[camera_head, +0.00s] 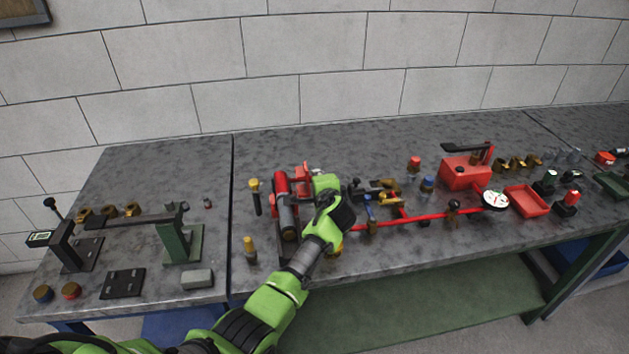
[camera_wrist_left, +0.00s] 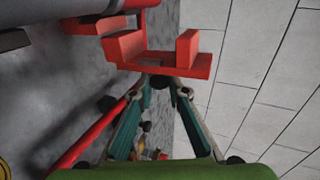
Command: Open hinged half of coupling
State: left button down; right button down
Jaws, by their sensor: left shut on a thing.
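The red hinged half (camera_head: 302,172) of the coupling stands beside a red and grey pump cylinder (camera_head: 283,203) on the grey workbench. In the left wrist view it is a red bracket with upright lugs (camera_wrist_left: 150,58) at the top middle. My left gripper (camera_wrist_left: 165,84) has its teal fingers brought together at the lower edge of this red part, shut on it. The exact contact is partly hidden by the fingertips. In the head view my left arm reaches in from the lower left and its green hand covers part of the coupling. My right gripper is not in view.
A yellow-topped tool (camera_head: 255,195) and a brass fitting (camera_head: 249,248) stand left of the cylinder. A red pipe (camera_head: 420,216) runs right, towards a round gauge (camera_head: 495,200). A red box (camera_head: 465,172) stands behind. A tile wall closes the back.

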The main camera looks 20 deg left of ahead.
pick_arm(q)
jog(key=shift+w+d+f+m, duration=0.1)
jog(key=shift+d+f+m, duration=0.05)
jog(key=shift+f+m, duration=0.15)
dwell(0.4)
jog(key=c, duration=2)
grip_release()
jog(key=v, duration=1.2)
jog(key=shift+w+d+r, duration=0.1)
jog(key=shift+d, duration=0.05)
